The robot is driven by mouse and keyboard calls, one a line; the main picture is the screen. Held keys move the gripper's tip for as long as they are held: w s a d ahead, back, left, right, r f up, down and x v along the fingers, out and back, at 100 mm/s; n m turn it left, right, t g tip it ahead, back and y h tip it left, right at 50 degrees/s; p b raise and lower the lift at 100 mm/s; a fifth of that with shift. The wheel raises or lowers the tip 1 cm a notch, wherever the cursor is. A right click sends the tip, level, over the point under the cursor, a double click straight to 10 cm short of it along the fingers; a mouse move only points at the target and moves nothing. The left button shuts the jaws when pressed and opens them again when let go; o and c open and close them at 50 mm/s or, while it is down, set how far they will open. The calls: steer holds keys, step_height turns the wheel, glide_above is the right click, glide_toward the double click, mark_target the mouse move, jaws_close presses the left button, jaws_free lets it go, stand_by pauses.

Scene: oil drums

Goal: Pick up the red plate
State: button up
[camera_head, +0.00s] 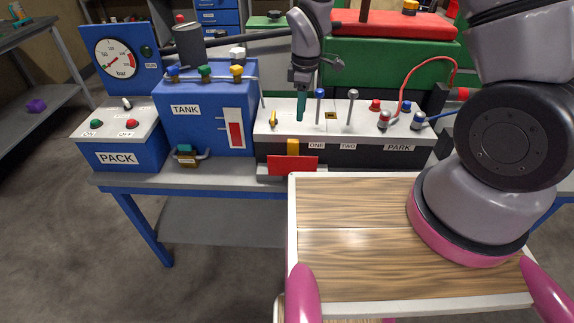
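A flat red plate (292,166) is at the bench's front edge, against the lower left of the dark front of the white-topped console (345,118). A yellow tab (293,147) stands just above it. My gripper (301,92) points down over the console's left part, above and behind the plate and apart from it. A teal upright piece shows at its tip; I cannot tell whether it is held, is part of the gripper, or stands behind it. The fingers are too small to read.
A blue TANK box (207,118) and a blue PACK box (122,140) stand left of the console. Upright levers, knobs and a red cable (425,68) rise from the console top. My wood-topped base fills the lower right. Open floor lies at lower left.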

mark_target(293, 140)
steer(key=f, duration=0.2)
steer(key=s+a+f+n, duration=0.2)
steer(key=f, duration=0.1)
steer(key=shift+s+a+f, duration=0.1)
steer(key=shift+s+f, duration=0.05)
steer(key=shift+f, duration=0.15)
step_height(293, 140, down, 5)
steer(key=shift+s+r, duration=0.1)
steer(key=shift+s+f, duration=0.1)
steer(key=shift+f, duration=2.8)
jaws_close()
